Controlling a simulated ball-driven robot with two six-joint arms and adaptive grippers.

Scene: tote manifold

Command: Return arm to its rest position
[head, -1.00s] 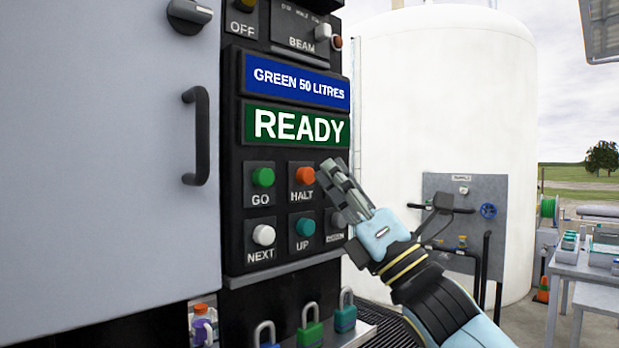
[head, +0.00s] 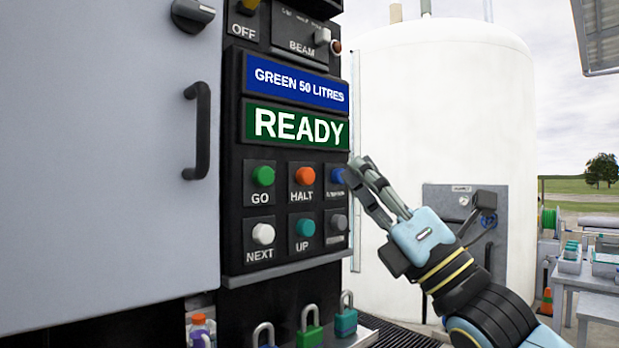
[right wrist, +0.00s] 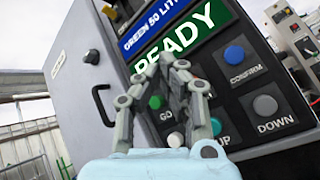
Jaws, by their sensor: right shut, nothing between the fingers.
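My right gripper (head: 360,168) is shut and empty in the head view. Its fingertips are in front of the right edge of the control panel, near a blue button (head: 337,176). In the right wrist view the closed fingers (right wrist: 172,62) point at the panel, with the blue CONFIRM button (right wrist: 234,55) to their right. The panel carries a green READY display (head: 297,125) and a blue display (head: 293,80) reading GREEN 50 LITRES. My left gripper is not in view.
A grey cabinet door (head: 110,150) with a black handle (head: 199,130) fills the left. A white tank (head: 430,110) stands behind my right arm. A table (head: 590,290) with small items is at the right.

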